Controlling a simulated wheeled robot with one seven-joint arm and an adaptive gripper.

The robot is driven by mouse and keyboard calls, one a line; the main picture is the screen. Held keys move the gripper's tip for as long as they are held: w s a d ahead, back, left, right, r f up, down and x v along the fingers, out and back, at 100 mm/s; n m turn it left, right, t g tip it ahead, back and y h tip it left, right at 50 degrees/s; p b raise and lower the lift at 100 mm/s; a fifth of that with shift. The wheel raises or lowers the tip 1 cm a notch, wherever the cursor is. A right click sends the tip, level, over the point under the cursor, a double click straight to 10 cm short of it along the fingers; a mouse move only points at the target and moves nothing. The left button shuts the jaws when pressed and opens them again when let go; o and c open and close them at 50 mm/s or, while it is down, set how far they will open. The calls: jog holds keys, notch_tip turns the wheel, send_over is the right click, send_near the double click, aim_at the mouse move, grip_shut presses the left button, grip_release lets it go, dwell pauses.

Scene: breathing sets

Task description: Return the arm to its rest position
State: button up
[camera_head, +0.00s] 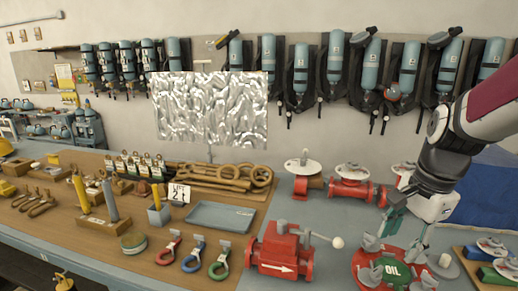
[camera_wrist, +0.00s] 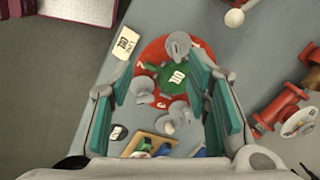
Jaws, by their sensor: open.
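My gripper (camera_head: 408,222) is open at the right of the head view, above the workbench. In the wrist view my gripper (camera_wrist: 165,105) has its two teal-padded fingers wide apart with nothing between them. Below the fingers lies a round red plate with a green centre marked OIL (camera_head: 395,273) and grey knobs around it. The same plate shows between the fingers in the wrist view (camera_wrist: 178,78). My gripper is apart from it, though the exact height is hard to tell.
A red valve with a white arrow (camera_head: 278,252) stands left of the plate. Red valves (camera_head: 352,187) stand behind. A blue tray (camera_head: 220,216) and coloured shackles (camera_head: 192,256) lie further left. A wooden block with coloured parts (camera_head: 490,262) is at the right. Air cylinders (camera_head: 336,58) hang on the wall.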

jog(key=s+a+r+n+t+b, duration=0.1)
jog(key=s+a+r+n+t, duration=0.3)
jog(key=s+a+n, duration=0.5)
jog(key=s+r+n, duration=0.1)
jog(key=s+n, duration=0.2)
jog(key=n, duration=0.3)
jog(key=shift+s+a+r+h, duration=0.25)
jog(key=shift+s+a+h, duration=0.1)
jog(key=shift+s+h, duration=0.05)
